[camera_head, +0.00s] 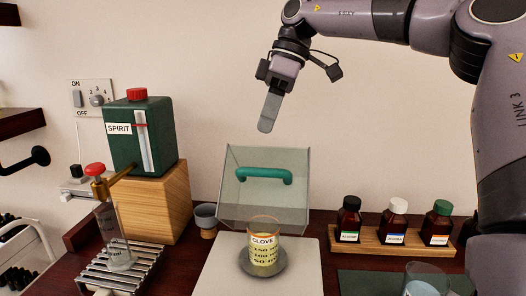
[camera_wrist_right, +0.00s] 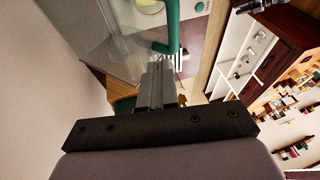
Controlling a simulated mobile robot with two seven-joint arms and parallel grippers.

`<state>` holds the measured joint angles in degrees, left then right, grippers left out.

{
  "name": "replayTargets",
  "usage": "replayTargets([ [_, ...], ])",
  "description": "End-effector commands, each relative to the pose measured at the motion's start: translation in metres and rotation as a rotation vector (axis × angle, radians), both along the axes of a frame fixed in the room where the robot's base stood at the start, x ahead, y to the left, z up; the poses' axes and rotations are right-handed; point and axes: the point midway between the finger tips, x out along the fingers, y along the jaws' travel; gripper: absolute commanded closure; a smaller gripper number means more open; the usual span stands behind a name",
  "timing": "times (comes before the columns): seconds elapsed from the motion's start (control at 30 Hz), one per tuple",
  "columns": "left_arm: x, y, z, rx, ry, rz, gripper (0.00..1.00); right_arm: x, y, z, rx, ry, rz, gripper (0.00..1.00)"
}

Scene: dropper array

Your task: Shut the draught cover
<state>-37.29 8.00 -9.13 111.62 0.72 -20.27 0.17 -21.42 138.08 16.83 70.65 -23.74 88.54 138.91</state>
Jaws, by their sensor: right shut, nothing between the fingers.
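The draught cover (camera_head: 262,205) is a clear box-like hood with a green handle (camera_head: 264,174). It stands tilted up at the back of the pale balance base (camera_head: 222,270). A beaker labelled CLOVE (camera_head: 264,250) stands on the round grey pan, in front of the cover's lower part. My right gripper (camera_head: 267,122) is shut and empty, pointing down above the cover, apart from the handle in the head view. In the right wrist view, the gripper (camera_wrist_right: 158,82) shows with the handle (camera_wrist_right: 171,25) beyond its tips and the clear cover (camera_wrist_right: 90,40) to the left. My left gripper is not in view.
A green SPIRIT canister (camera_head: 140,135) on a wooden block (camera_head: 160,200) and a wire rack (camera_head: 120,270) with a glass vessel stand left. A small grey cup (camera_head: 205,215) is beside the cover. Several brown bottles in a wooden holder (camera_head: 390,245) and a glass (camera_head: 425,280) stand right.

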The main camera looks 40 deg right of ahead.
Motion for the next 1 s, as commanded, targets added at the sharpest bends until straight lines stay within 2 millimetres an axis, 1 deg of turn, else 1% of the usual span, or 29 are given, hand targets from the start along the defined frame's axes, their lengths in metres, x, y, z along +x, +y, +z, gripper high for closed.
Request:
replayTargets([
  [0.03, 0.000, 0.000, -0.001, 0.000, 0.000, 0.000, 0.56, 0.000, 0.004, -0.012, 0.004, 0.004, 0.003, 1.00],
  [0.1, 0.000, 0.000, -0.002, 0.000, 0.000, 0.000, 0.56, 0.001, 0.009, -0.023, 0.002, 0.002, 0.003, 1.00],
  [0.4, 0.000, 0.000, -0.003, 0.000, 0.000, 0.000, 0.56, -0.010, 0.022, -0.044, 0.002, 0.000, 0.000, 1.00],
  [0.6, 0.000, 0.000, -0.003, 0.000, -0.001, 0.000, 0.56, -0.013, 0.025, -0.050, 0.001, 0.000, 0.000, 1.00],
  [1.0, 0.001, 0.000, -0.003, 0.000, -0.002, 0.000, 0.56, -0.013, 0.025, -0.050, 0.001, -0.001, 0.000, 1.00],
])
